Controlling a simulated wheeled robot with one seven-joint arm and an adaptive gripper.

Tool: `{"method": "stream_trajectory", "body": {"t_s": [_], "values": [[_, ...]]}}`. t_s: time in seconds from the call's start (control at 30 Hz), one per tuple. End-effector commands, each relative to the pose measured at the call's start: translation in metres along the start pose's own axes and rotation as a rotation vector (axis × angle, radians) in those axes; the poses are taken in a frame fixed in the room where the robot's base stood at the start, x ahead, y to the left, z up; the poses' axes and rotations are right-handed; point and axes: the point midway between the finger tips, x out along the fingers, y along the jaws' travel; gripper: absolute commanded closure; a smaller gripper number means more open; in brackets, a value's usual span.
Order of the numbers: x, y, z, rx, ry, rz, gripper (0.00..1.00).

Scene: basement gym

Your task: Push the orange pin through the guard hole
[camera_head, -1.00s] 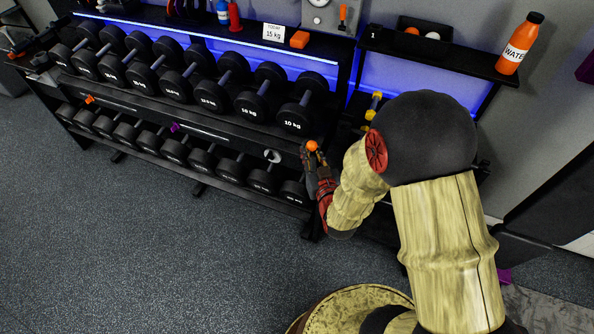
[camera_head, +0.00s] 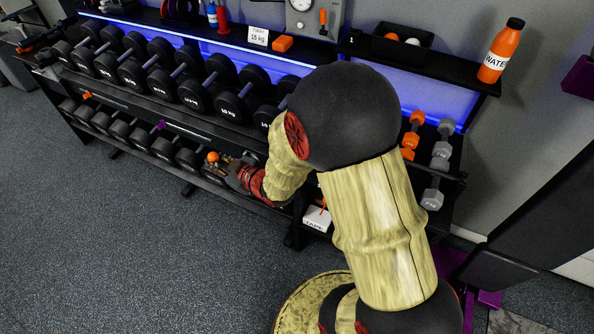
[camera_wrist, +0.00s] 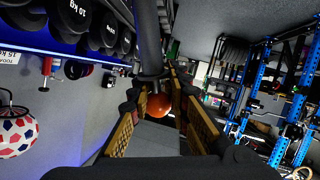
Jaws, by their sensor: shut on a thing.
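An orange ball-shaped knob (camera_head: 213,157), which I take to be the end of the orange pin, sits at the tips of my gripper (camera_head: 224,166). In the wrist view the knob (camera_wrist: 158,106) is between the two fingers of my gripper (camera_wrist: 160,92), which are shut on it. The knob is close to the dark bar in front of it; contact cannot be told. The pin's shaft is not visible. My gripper is at the lower dumbbell shelf's front rail. No guard hole shows clearly; my gripper and arm cover that part of the rail.
The dumbbell rack (camera_head: 118,81) with black dumbbells runs along the wall. An orange clip (camera_head: 87,95) and a purple clip (camera_head: 160,126) are on its rail. An orange water bottle (camera_head: 501,50) stands on the right shelf. The floor (camera_head: 110,240) is clear.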

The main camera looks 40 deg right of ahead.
Motion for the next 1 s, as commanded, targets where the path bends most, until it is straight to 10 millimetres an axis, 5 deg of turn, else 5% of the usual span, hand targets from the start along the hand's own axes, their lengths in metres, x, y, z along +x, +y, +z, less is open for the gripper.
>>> {"method": "stream_trajectory", "body": {"t_s": [0.27,0.53,0.77,1.0], "values": [[-0.007,0.045,0.047,-0.470,-0.133,-0.148,1.00],[-0.050,0.103,0.134,-1.023,-0.172,-0.245,1.00],[-0.085,0.134,0.181,-1.231,-0.147,-0.258,1.00],[-0.099,0.144,0.196,-1.295,-0.132,-0.261,1.00]]}}
